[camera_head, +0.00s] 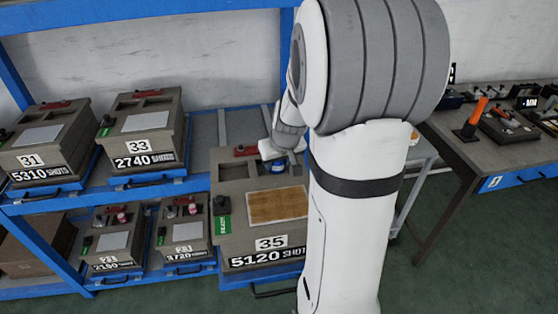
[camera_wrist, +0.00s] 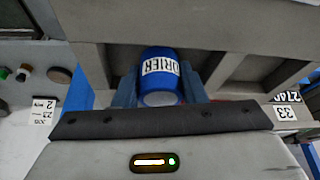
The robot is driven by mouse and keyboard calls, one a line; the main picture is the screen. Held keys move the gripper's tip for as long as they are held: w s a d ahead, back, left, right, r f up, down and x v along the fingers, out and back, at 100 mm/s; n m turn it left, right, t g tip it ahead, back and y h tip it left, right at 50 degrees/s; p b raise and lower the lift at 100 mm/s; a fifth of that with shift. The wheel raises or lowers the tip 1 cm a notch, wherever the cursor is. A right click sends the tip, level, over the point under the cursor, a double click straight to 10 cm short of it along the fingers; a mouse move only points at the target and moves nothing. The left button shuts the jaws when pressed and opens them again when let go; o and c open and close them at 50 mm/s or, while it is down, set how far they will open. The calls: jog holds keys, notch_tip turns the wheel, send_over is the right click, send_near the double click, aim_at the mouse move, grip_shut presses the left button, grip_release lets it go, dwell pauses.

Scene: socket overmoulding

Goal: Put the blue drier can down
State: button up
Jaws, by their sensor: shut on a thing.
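The blue drier can (camera_wrist: 160,78) sits between the two fingers of my gripper (camera_wrist: 160,90) in the wrist view. Its white DRIER label appears upside down. My gripper is shut on it. In the head view the can (camera_head: 277,164) is a small blue patch under my gripper (camera_head: 275,158), at the back of the top of box 35 (camera_head: 262,241). Grey compartment walls of a box (camera_wrist: 235,68) show around the can in the wrist view. I cannot tell whether the can touches a surface below.
Box 35 has a wooden plate (camera_head: 277,205), a green-tagged black knob and a red handle (camera_head: 246,150) on top. Boxes 31 (camera_head: 38,150) and 33 (camera_head: 143,133) stand on the blue rack at left. A workbench (camera_head: 482,153) with tools stands at right.

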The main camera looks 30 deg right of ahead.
jog(key=shift+f, duration=0.15)
jog(key=o, duration=1)
